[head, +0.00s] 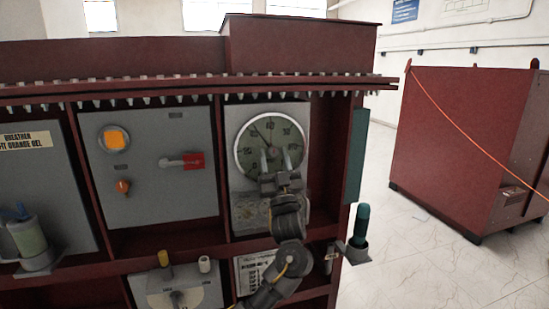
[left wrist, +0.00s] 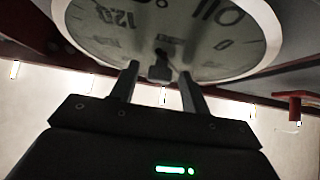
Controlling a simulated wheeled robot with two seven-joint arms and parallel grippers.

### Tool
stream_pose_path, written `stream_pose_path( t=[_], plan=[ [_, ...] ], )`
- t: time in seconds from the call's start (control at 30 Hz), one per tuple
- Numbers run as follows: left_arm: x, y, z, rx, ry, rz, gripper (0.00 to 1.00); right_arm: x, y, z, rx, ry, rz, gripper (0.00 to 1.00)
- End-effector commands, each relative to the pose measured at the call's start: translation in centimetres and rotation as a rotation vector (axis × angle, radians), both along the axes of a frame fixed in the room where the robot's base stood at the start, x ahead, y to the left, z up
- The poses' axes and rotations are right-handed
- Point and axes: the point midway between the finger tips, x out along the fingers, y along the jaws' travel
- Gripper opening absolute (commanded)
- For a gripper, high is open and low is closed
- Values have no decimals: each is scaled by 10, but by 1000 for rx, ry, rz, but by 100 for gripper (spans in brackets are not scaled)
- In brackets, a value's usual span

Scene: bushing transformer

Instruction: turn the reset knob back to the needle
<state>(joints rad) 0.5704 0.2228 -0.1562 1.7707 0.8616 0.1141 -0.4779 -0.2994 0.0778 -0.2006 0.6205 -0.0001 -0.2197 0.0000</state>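The round dial gauge (head: 250,155) has a pale face, dark numbers and a light rim, and sits in the cabinet's right upper bay. A thin dark needle (head: 261,134) points to the upper left. The reset knob (head: 273,152) is a small dark piece at the dial's middle. It also shows in the left wrist view (left wrist: 160,70), where the dial (left wrist: 205,50) appears upside down. My left gripper (head: 276,166) is in front of the lower dial. Its fingers are apart, one on each side of the knob, with gaps visible. My right gripper is not seen.
The grey panel left of the dial holds an orange window (head: 115,139), an orange knob (head: 123,186) and a red-backed handle (head: 184,161). A dark green cylinder (head: 361,225) stands at the cabinet's right edge. A separate red cabinet (head: 455,145) stands at right across open floor.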

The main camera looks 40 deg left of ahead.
Motion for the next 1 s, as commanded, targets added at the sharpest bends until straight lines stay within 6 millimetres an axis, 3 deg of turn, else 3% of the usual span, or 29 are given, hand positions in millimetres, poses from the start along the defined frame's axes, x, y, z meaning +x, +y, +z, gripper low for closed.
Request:
stream_pose_path(
  t=[0.03, 0.33, 0.57, 1.0],
  plan=[
    [0, 0, 0, 0, 0, 0, 40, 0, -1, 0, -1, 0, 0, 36],
    [0, 0, 0, 0, 0, 0, 2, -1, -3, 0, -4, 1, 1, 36],
    [1, -1, -3, -19, -24, -2, 2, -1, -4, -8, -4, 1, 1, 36],
    [4, -3, -6, -180, -254, -1, 2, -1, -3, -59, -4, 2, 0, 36]
  ],
)
